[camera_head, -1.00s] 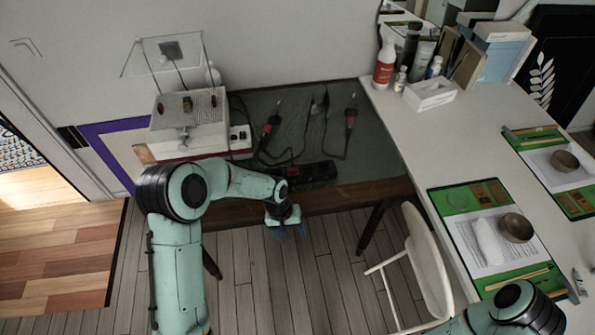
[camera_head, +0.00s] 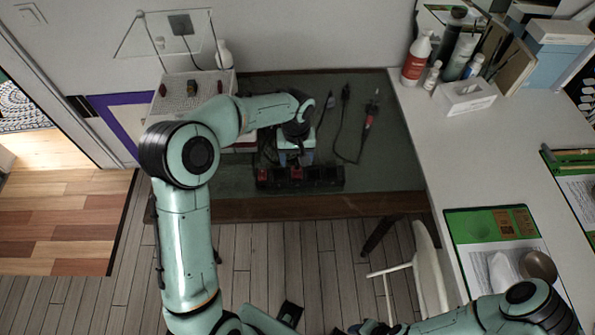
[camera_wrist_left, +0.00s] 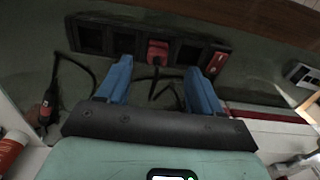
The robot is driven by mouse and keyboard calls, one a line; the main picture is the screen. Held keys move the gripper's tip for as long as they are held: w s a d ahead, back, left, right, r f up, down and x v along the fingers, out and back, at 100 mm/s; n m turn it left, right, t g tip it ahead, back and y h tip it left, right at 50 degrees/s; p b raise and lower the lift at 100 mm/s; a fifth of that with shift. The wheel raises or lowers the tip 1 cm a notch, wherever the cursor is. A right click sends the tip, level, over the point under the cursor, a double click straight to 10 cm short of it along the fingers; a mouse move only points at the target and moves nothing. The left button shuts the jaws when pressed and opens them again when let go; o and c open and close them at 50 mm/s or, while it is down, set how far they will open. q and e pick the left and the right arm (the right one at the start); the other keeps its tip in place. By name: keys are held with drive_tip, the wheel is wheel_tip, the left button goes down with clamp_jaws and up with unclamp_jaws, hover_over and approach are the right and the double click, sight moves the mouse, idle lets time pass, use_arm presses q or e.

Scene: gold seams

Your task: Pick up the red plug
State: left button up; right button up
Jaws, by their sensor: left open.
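The red plug (camera_wrist_left: 157,50) sits in a middle socket of the black power strip (camera_wrist_left: 188,50), its dark cord trailing toward my gripper in the left wrist view. In the head view the plug (camera_head: 296,174) shows small on the strip (camera_head: 325,177), just past my left gripper. My left gripper (camera_wrist_left: 160,88) is open and empty, its two blue fingers apart and pointing at the strip, with the plug between their lines but short of contact. It hangs over the desk in the head view (camera_head: 296,158). My right arm crosses the bottom right; its gripper is barely seen at the lower edge.
A red switch (camera_wrist_left: 217,63) is at the strip's end. A red-and-black tool (camera_head: 368,120) with a cord lies on the dark green desk (camera_head: 395,150). A white perforated box (camera_head: 192,92) stands at the left back. A white chair (camera_head: 428,270) and white table (camera_head: 440,150) are right.

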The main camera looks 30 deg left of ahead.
use_arm(q)
wheel_tip(320, 180, down, 2)
drive_tip(key=f, duration=0.3)
drive_tip(key=w+f, duration=0.1)
drive_tip(key=f, duration=0.1)
drive_tip(key=shift+w+a, duration=0.1)
drive_tip(key=shift+a, duration=0.15)
drive_tip(key=shift+f, duration=0.2)
use_arm(e)
drive_tip(key=shift+w+r, duration=0.2)
drive_tip(key=shift+r, duration=0.05)
use_arm(q)
drive_tip(key=shift+c, duration=0.3)
clamp_jaws()
wheel_tip(320, 180, up, 20)
drive_tip(key=p, duration=0.2)
wheel_tip(320, 180, up, 5)
drive_tip(key=p, duration=0.3)
hover_over(297, 168)
use_arm(e)
drive_tip(key=w+r, duration=0.4)
drive_tip(key=r, duration=0.1)
drive_tip(key=shift+w+r+t, duration=0.3)
drive_tip(key=shift+r, duration=0.05)
